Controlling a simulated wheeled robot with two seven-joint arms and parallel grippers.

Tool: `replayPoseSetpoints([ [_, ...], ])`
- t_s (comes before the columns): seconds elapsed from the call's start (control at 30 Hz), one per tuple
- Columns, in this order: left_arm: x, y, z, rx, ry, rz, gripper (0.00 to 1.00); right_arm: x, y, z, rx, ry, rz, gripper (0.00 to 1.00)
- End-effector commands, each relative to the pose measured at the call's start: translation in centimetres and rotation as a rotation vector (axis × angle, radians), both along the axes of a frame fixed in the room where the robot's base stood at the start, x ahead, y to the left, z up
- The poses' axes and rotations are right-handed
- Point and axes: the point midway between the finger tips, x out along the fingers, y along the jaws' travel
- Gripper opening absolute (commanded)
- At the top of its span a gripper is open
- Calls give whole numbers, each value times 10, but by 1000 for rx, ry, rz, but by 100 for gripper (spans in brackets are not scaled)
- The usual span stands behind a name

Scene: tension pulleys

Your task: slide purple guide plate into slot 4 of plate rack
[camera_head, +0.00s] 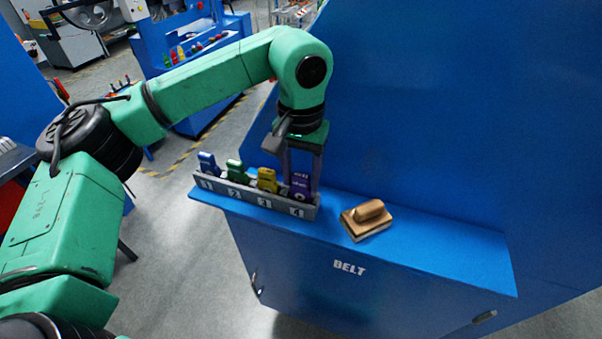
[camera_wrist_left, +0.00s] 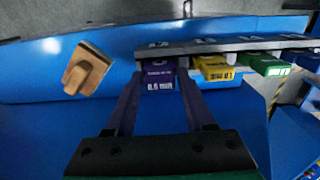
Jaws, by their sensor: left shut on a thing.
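The grey plate rack (camera_head: 248,199) stands on the blue ledge, with slots numbered 1 to 4; it also shows in the left wrist view (camera_wrist_left: 222,45). The purple guide plate (camera_head: 301,187) is upright at slot 4, its lower end hidden behind the rack's front wall. How deep it sits I cannot tell. My left gripper (camera_head: 303,168) points down from above, its two fingers either side of the plate and shut on it. In the left wrist view the plate (camera_wrist_left: 159,79) shows between the fingertips. My right gripper is not in view.
Blue (camera_head: 208,164), green (camera_head: 236,172) and yellow (camera_head: 266,180) plates stand in slots 1, 2 and 3, the yellow one close beside my gripper. A wooden-handled block (camera_head: 368,218) lies on the ledge right of the rack. A tall blue panel (camera_head: 430,110) rises behind.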

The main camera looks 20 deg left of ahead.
Motion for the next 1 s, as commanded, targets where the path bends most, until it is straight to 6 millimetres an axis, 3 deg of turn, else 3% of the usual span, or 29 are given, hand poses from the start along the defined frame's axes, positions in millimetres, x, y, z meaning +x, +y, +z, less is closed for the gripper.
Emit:
replayPoseSetpoints([
  [0.7,0,0,-14,0,1,0,0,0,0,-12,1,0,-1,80],
  [0.73,0,0,-13,0,1,0,65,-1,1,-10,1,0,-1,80],
  [0.8,0,0,-12,0,1,0,89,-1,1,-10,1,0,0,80],
  [1.0,0,0,-12,0,0,0,89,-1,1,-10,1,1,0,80],
])
